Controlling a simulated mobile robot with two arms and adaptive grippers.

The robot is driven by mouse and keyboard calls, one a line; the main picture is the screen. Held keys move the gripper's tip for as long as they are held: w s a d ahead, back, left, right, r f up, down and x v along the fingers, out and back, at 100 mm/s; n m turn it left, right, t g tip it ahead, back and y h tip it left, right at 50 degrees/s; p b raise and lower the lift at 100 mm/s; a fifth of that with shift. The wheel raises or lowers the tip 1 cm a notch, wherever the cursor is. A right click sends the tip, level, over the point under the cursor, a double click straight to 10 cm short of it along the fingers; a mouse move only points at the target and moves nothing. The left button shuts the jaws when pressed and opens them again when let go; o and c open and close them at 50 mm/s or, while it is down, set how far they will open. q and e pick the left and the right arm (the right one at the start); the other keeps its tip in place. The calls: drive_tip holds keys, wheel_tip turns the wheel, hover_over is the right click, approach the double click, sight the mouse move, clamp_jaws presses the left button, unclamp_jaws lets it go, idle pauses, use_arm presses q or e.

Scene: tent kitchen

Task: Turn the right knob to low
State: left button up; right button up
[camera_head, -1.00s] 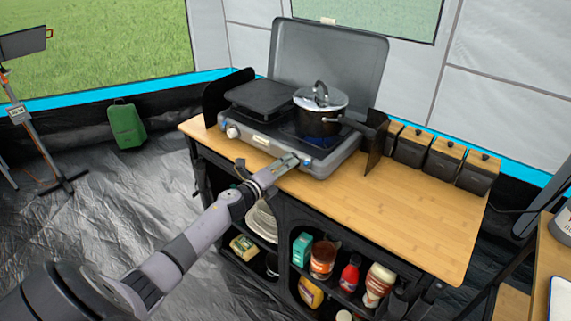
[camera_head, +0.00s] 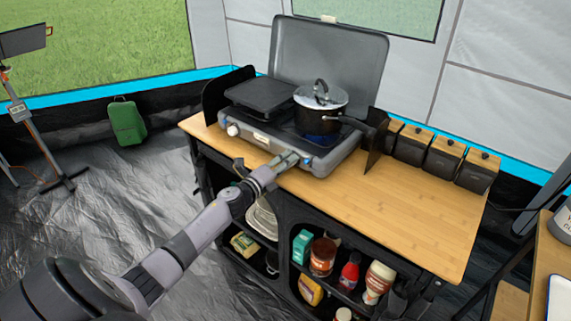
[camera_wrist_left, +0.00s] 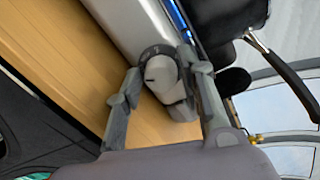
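The grey camping stove (camera_head: 262,140) stands on the wooden counter with its lid up. Its right knob (camera_head: 307,162) is at the front right, beside my left gripper (camera_head: 287,160). In the left wrist view the round grey knob (camera_wrist_left: 160,70) has a dark ring behind it. The fingers of my left gripper (camera_wrist_left: 160,62) are spread, one on each side of the knob. A narrow gap shows at the left finger; contact at the right finger is unclear. Blue flame shows under the pot (camera_head: 318,118). The knob's exact setting cannot be read. My right gripper is out of view.
The left knob (camera_head: 232,131) is at the stove's other front end. The pot's handle sticks out to the right. Dark canisters (camera_head: 442,158) line the counter's back right. The wooden counter (camera_head: 400,215) is clear at the front right. Shelves below hold bottles and plates.

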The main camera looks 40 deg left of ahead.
use_arm(q)
drive_tip(key=s, duration=1.2)
drive_tip(key=shift+a+r, duration=0.3)
drive_tip(key=shift+a, duration=0.1)
drive_tip(key=s+d+f+n+g+y, duration=0.1)
drive_tip(key=s+f+n+g, duration=0.3)
drive_tip(key=f, duration=0.8)
drive_tip(key=s+d+f+n+g+y, duration=0.1)
drive_tip(key=s+f+n, duration=0.3)
drive_tip(key=s+f, duration=0.5)
drive_tip(key=s+d+f+n+g+y, duration=0.1)
drive_tip(key=s+f+n+g, duration=0.3)
drive_tip(key=f, duration=1)
drive_tip(key=s+d+f+n+g, duration=0.2)
drive_tip(key=s+d+f, duration=0.3)
drive_tip(key=s, duration=0.4)
drive_tip(key=s+d+f+n+g+h, duration=0.1)
drive_tip(key=s+d+f+n+g, duration=0.2)
drive_tip(key=s+d+f, duration=0.3)
drive_tip(key=s+d+f+n+g, duration=0.2)
drive_tip(key=s+d+f, duration=0.4)
drive_tip(key=s, duration=0.7)
drive_tip(key=shift+s+n+h, duration=0.35)
drive_tip(key=shift+n+h, duration=0.05)
drive_tip(key=shift+n, duration=0.2)
